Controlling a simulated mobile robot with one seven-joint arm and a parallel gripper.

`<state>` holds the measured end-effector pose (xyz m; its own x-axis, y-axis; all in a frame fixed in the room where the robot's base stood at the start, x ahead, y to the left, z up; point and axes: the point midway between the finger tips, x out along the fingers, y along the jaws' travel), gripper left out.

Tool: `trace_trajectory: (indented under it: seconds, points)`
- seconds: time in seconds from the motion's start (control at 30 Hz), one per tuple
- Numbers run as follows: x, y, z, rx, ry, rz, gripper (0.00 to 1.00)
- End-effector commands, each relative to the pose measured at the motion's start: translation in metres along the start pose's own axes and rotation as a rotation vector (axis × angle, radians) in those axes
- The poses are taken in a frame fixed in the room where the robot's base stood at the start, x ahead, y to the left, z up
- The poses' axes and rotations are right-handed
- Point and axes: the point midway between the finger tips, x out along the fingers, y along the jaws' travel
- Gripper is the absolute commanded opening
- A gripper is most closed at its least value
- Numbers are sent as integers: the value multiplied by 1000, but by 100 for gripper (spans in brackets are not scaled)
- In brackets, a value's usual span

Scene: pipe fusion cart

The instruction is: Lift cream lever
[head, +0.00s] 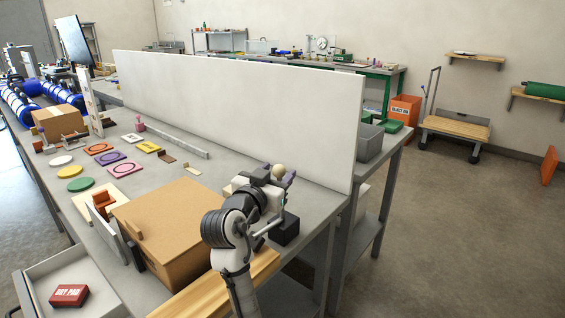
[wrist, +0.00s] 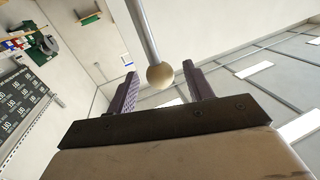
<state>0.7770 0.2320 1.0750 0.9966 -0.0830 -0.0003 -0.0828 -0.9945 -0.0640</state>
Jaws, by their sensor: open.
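The cream lever is a grey rod with a round cream knob (wrist: 160,75). In the wrist view the rod comes down from the top edge, and the knob appears in the gap between the fingertips. My gripper (wrist: 159,82) is open, with a dark ridged finger on each side of the knob and visible space around it. I cannot tell whether the knob lies between the fingers or just beyond them. In the head view the cream knob (head: 278,170) shows at my gripper (head: 281,175), near the right end of the bench.
A tall white panel (head: 240,115) stands close behind my gripper. A brown box (head: 165,225) sits to the left, and a black block (head: 285,230) is just below. Coloured discs and plates lie farther left on the bench. A grey bin (head: 369,141) stands beyond the panel.

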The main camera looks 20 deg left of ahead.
Motion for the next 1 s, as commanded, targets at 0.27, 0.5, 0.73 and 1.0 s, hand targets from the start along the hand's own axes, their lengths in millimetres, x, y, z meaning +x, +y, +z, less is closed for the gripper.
trace_trajectory:
  seconds: [0.27,0.5,0.73,1.0]
  points:
    - [33,0,-1,0,0,1,52]
    - [37,0,0,1,0,-1,52]
    - [37,0,0,0,0,-1,36]
    - [37,0,0,0,0,-1,0]
